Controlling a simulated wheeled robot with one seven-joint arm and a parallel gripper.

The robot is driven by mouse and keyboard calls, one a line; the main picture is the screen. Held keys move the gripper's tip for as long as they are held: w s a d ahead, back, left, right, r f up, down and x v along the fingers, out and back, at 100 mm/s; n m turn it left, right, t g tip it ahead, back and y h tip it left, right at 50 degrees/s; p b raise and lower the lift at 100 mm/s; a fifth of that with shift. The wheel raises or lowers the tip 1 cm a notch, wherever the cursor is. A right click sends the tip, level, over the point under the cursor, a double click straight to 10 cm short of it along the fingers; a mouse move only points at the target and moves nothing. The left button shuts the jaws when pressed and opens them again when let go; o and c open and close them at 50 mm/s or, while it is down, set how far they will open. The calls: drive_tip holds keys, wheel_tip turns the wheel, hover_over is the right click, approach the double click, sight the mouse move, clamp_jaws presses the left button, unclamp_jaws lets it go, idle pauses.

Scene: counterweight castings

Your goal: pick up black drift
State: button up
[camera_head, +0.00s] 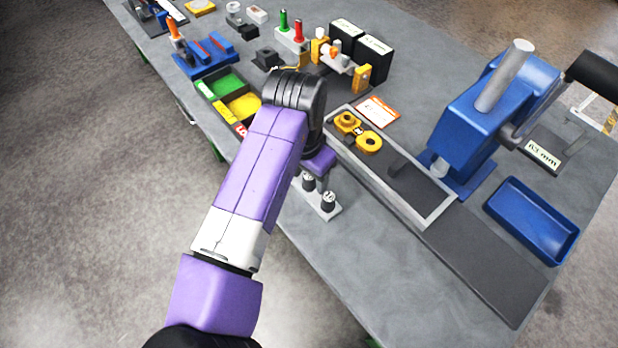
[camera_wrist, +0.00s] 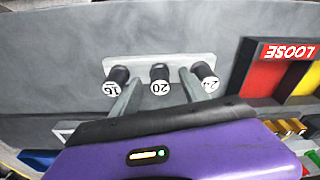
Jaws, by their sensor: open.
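Three black drifts with white number faces stand in a light rack (camera_wrist: 200,64). In the wrist view they read 16 (camera_wrist: 115,82), 20 (camera_wrist: 160,80) and 24 (camera_wrist: 207,80). My gripper (camera_wrist: 160,76) is open, with one finger on each side of the 20 drift in the picture. I cannot tell whether the fingers touch it or how far down they reach. In the head view the rack (camera_head: 328,213) lies beside the table's near edge, partly hidden by my arm, and the nearest drift (camera_head: 328,202) shows clear of it.
A grey tray (camera_head: 437,218) with yellow rings (camera_head: 369,142) lies right of the rack. A blue press (camera_head: 490,115) and an empty blue tray (camera_head: 532,220) stand further right. A divided bin (camera_head: 228,88) with green and yellow compartments is to the left.

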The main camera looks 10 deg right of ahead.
clamp_jaws()
drive_tip(key=shift+r, duration=0.15)
